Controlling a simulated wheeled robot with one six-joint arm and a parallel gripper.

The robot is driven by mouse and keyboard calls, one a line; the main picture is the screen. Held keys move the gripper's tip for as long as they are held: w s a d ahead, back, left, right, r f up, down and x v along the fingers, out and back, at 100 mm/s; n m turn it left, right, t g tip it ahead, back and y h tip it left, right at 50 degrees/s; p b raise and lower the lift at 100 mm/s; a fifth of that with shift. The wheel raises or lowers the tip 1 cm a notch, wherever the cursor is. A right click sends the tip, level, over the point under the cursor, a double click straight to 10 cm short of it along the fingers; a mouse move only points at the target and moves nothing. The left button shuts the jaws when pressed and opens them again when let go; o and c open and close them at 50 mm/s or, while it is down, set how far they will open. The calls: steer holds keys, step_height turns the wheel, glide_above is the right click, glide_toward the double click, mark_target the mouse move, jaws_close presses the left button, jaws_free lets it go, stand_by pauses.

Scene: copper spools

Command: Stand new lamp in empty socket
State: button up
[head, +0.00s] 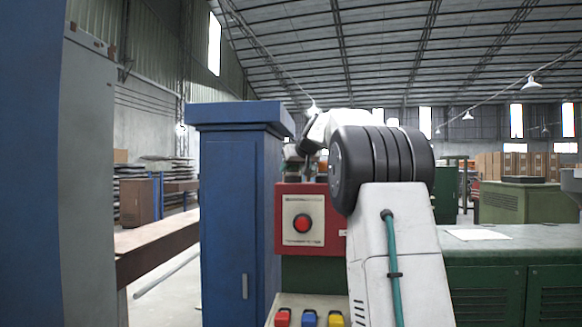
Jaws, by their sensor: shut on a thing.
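My gripper (309,171) shows small and dark beyond my arm's big black joint, pointing down just above the top of a red control box (336,240). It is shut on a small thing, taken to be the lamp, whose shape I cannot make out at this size. The red box has a pale plate with a round red button (302,224) on its front. My arm covers the right part of the box. I cannot see a socket; the box's top is seen edge-on.
A blue cabinet (240,220) stands close left of the red box. Coloured switches (309,318) sit on a panel below it. A green bench (485,262) with a paper sheet (473,234) stands at right. A larger blue structure (28,170) fills the left edge.

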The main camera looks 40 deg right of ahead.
steer(key=shift+f, duration=0.15)
steer(key=o, duration=1.1)
steer(key=shift+c, duration=0.2)
steer(key=v, duration=0.7)
steer(key=shift+s+a, duration=0.15)
steer(key=shift+s, duration=0.2)
